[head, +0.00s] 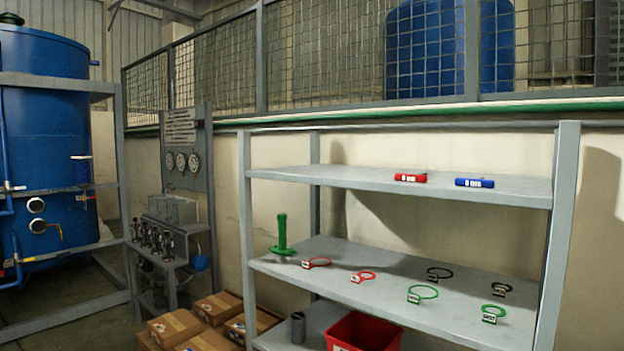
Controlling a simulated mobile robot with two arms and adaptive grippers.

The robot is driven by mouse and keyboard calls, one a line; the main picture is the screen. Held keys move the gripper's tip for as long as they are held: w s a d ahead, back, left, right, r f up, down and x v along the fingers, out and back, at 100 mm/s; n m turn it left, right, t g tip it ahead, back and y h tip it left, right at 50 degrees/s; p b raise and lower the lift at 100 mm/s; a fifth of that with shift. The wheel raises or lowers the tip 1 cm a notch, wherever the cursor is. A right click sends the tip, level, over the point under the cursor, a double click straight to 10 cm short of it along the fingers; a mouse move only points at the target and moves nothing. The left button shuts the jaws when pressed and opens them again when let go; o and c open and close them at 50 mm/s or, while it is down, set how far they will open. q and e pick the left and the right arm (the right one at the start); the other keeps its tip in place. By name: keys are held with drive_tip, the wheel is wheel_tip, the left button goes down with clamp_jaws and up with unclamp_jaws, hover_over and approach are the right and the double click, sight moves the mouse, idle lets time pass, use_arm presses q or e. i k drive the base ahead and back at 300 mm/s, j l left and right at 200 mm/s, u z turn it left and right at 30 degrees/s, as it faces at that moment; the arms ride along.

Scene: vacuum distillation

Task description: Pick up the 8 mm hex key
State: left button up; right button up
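Two small bar-shaped items with white markings lie on the top shelf (340,178) of a grey rack in the head view. One is red (411,178) and the other is blue (474,183), a little to its right. They look like hex key handles. The markings seem to give sizes in mm, but the digits are too small to tell which one is 8 mm. Neither of my grippers is in view.
The middle shelf (340,262) holds a green upright handle (282,235) and several red, black and green tagged rings. Below are a red bin (362,332) and a dark cylinder (297,327). Cardboard boxes (176,326) stand left of the rack. The top shelf's left half is clear.

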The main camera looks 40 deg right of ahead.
sight(422, 178)
drive_tip(key=i+j+z, duration=0.1)
drive_tip(key=i+z, duration=0.2)
drive_tip(key=i, duration=0.15)
drive_tip(key=i+j+z, duration=0.15)
drive_tip(key=i+z, duration=0.15)
drive_tip(key=i, duration=0.2)
drive_tip(key=i+j+z, duration=0.3)
drive_tip(key=i, duration=0.15)
